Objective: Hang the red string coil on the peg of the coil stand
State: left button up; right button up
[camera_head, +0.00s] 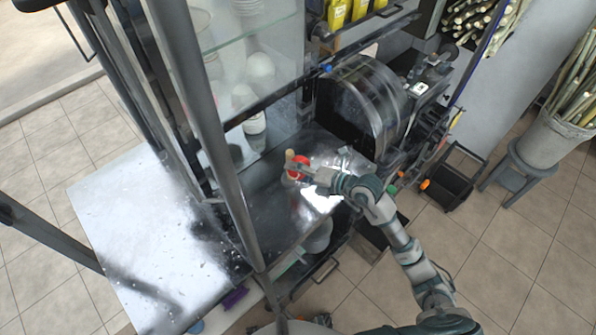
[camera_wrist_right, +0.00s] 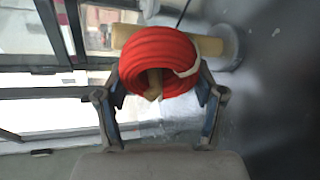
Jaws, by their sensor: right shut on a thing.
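The red string coil (camera_wrist_right: 160,42) fills the middle of the right wrist view, a thick red ring with a pale tie at its right side. My right gripper (camera_wrist_right: 160,76) is shut on it, with one finger on each side. The coil stand (camera_wrist_right: 212,46) shows behind the coil as a light wooden post with a round grey base at right. A short wooden piece, apparently its peg, shows in the coil's hole; how far it reaches through is unclear. In the head view the coil (camera_head: 300,163) is at the stand's post (camera_head: 289,156), held by my right gripper (camera_head: 301,172). My left gripper is out of view.
The stand is on a shiny metal counter (camera_head: 265,205). The press drum (camera_head: 365,105) is behind to the right. A glass cabinet with white cups (camera_head: 243,97) is behind, and a grey frame post (camera_head: 205,110) stands to the left. The left metal table (camera_head: 130,220) is mostly clear.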

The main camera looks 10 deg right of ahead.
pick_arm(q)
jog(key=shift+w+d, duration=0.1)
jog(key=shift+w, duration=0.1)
pick_arm(e)
jog(key=shift+f, duration=0.2)
jog(key=o, duration=1.4)
jog(key=shift+c, duration=0.2)
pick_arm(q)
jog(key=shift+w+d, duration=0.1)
